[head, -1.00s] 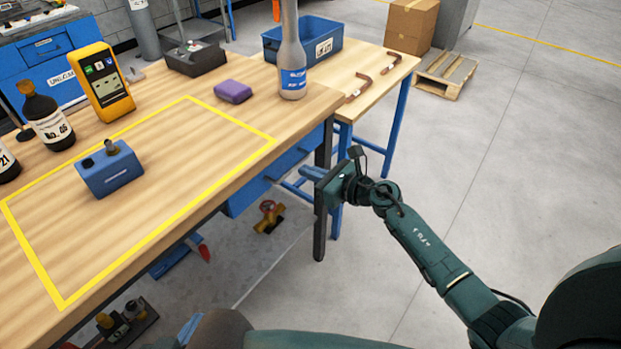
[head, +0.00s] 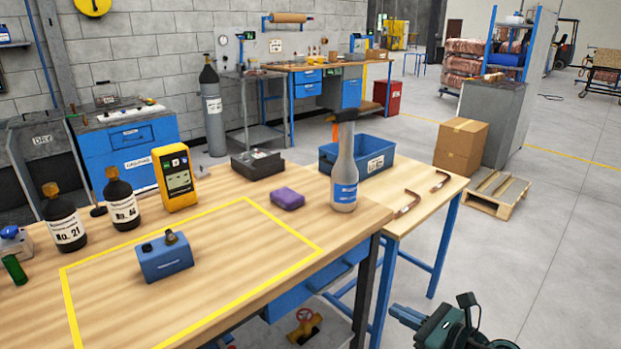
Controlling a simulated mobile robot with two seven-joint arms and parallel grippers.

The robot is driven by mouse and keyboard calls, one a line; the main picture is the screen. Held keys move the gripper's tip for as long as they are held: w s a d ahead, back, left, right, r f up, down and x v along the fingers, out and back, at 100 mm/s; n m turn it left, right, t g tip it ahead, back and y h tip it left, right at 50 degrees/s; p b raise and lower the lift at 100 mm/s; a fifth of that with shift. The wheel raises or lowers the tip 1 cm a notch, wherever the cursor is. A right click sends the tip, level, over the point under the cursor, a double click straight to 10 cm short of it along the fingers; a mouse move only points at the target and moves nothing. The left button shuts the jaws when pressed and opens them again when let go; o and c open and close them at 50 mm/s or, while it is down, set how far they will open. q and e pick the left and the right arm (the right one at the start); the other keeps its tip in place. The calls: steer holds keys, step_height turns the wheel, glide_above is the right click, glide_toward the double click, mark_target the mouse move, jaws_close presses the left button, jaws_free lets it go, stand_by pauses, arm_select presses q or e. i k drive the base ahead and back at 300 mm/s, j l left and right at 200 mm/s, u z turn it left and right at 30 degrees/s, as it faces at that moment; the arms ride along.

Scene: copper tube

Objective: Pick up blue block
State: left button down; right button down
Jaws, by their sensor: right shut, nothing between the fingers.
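The blue block (head: 165,260) sits on the wooden table inside the yellow taped outline, left of the middle. It is box-shaped with a pale label on the front and a dark knob and a small dark part on top. My right gripper (head: 408,316) is at the lower right edge of the head view, off the table's right side and well apart from the block. Its blue fingers are together with nothing between them. My left gripper is out of view.
A purple block (head: 288,198) and a grey bottle (head: 344,175) stand near the outline's far right corner. Dark bottles (head: 122,199) and a yellow meter (head: 175,178) stand behind the block. A blue bin (head: 357,157) is farther back. The outlined area beside the block is clear.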

mark_target(160, 258)
steer(key=k+l, duration=0.75)
steer(key=l, duration=0.15)
